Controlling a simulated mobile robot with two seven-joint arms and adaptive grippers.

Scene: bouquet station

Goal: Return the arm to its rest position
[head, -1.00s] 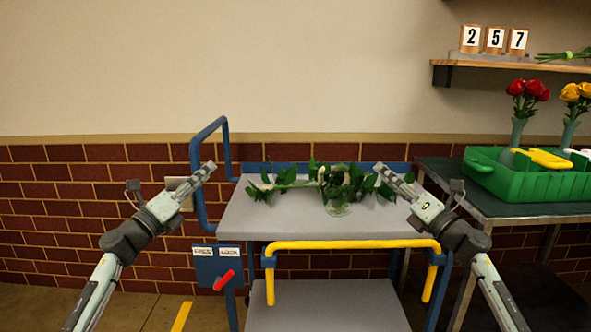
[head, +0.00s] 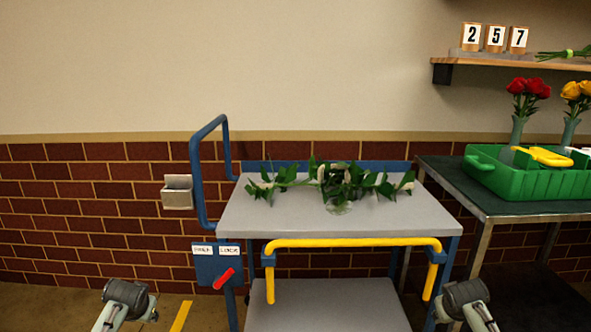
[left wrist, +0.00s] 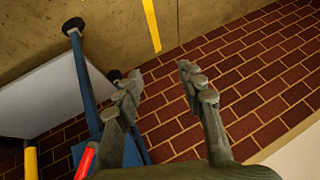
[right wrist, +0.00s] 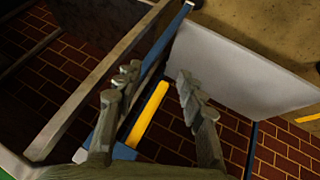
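My left gripper (left wrist: 158,82) is open and empty in the left wrist view, with the trolley's leg and the brick wall beyond it. My right gripper (right wrist: 155,85) is open and empty in the right wrist view, with the trolley's lower shelf and a yellow bar beyond it. In the head view only parts of both my arms show at the bottom edge; the fingers are out of that view. Both arms are low, in front of the trolley (head: 245,218) and to either side of it, apart from its top.
White flowers with green leaves (head: 338,185) stand or lie on the trolley's top. A yellow handle (head: 352,243) and red lever (head: 224,279) are at its front. A green crate (head: 530,183) sits on the right table (head: 505,209). A metal wall box (head: 177,192) is at left.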

